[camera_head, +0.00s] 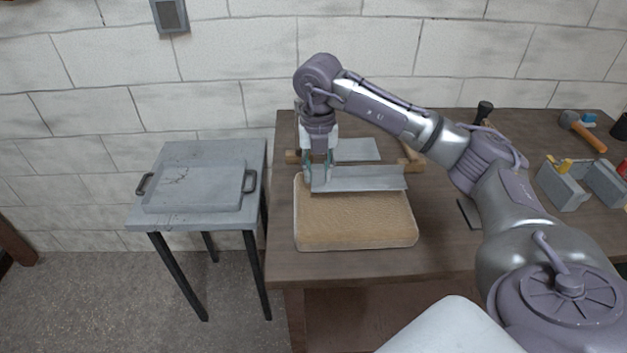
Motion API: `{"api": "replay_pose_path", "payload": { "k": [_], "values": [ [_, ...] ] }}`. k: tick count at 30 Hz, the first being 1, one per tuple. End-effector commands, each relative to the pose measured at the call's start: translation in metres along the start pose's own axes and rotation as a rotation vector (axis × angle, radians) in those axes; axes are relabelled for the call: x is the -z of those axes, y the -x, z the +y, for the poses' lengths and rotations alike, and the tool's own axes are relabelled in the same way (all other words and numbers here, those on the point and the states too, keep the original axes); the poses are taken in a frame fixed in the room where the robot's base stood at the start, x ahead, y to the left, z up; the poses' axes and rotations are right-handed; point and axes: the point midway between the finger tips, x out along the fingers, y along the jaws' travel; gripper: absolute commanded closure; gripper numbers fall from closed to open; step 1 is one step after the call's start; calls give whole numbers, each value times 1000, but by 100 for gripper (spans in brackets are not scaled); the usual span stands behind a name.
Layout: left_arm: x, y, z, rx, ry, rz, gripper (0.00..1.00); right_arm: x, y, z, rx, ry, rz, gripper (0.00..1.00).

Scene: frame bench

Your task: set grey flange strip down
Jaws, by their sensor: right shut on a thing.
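A long grey flange strip (362,180) shows in the head view, at the back edge of a tan padded block (355,217) on the wooden bench. My right gripper (319,184) points down and is shut on the strip near its left end. The strip lies roughly level; I cannot tell whether it rests on the block or hangs just above it. The gripper hides part of the strip's left end. My left gripper is not in view.
Another flat grey piece (357,149) lies behind, between wooden blocks. A hammer (583,130) and grey blocks (563,184) stand at the right. A side table (150,222) at the left holds a grey tray (196,208). The bench front (330,264) is clear.

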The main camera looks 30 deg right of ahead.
Motion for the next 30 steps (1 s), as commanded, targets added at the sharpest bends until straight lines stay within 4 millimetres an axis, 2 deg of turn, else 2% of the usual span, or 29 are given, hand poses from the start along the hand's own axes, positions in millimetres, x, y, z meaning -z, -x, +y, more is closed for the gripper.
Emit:
{"api": "replay_pose_path", "payload": {
  "k": [5,13,24,25,29,30],
  "values": [
    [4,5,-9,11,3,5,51,0,-9,10,0,-2,0,100],
    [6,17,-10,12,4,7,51,0,-43,10,0,-2,1,100],
    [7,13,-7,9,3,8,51,0,-50,10,0,-1,-1,100],
    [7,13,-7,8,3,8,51,0,-50,10,0,-1,0,68],
    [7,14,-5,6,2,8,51,0,-49,10,0,-1,0,46],
    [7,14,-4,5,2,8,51,0,-49,10,0,-1,0,44]
  ]
}}
